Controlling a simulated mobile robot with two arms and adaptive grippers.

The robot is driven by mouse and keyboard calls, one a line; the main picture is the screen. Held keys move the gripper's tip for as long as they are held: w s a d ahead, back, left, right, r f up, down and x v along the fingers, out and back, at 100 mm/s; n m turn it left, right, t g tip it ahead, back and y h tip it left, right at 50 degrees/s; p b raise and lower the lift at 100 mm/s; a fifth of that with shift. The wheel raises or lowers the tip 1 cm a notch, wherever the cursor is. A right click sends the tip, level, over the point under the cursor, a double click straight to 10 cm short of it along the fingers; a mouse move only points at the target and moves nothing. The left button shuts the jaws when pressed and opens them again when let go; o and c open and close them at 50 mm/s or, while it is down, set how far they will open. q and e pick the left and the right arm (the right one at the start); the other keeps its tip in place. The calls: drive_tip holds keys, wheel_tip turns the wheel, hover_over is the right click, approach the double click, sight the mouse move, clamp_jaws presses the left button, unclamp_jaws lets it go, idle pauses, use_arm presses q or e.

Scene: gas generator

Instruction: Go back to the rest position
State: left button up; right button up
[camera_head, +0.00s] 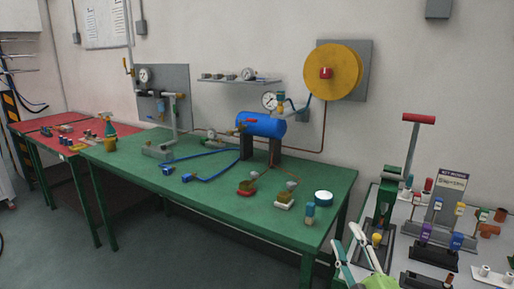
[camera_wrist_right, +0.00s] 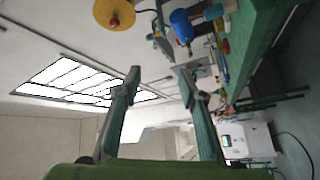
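My right gripper (camera_head: 348,238) shows at the bottom of the head view, to the right of the green table's front corner. Its two green fingers are spread apart with nothing between them. The right wrist view also shows the open, empty fingers of this gripper (camera_wrist_right: 158,76), with the ceiling and wall beyond them. My left gripper is in neither view. The green table (camera_head: 210,205) carries a blue tank (camera_head: 261,125) on dark supports, with blue hoses (camera_head: 215,168) lying on the top.
A grey table (camera_head: 400,262) at the right holds a green press with a red handle (camera_head: 418,118) and several small fittings. A yellow disc (camera_head: 333,71) is on the wall. A red table (camera_head: 50,132) stands far left. Floor (camera_head: 150,262) is clear at lower left.

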drive_tip(key=s+d+f+m+g+h, duration=0.2)
drive_tip(key=s+f+m+g, duration=0.4)
drive_tip(key=f, duration=0.4)
drive_tip(key=s+d+f+m+g+h, duration=0.2)
drive_tip(key=s+f+m+g, duration=0.15)
drive_tip(key=s+f, duration=0.6)
drive_tip(key=s+a+f+m+g+y, duration=0.1)
drive_tip(key=s+a+f+g, duration=0.1)
drive_tip(key=s+f+g, duration=0.45)
drive_tip(key=s+a+f+m+g+y, duration=0.1)
drive_tip(key=s+a+f+y, duration=0.15)
drive_tip(key=s, duration=0.75)
wheel_tip(320, 180, down, 25)
drive_tip(key=s+g+h, duration=0.1)
drive_tip(key=s+d+f+g, duration=0.1)
drive_tip(key=s+d+f, duration=0.2)
drive_tip(key=s+f, duration=1.4)
drive_tip(key=shift+s+f+n+p, duration=0.15)
drive_tip(key=shift+s+n+p, duration=0.2)
drive_tip(key=shift+p, duration=0.1)
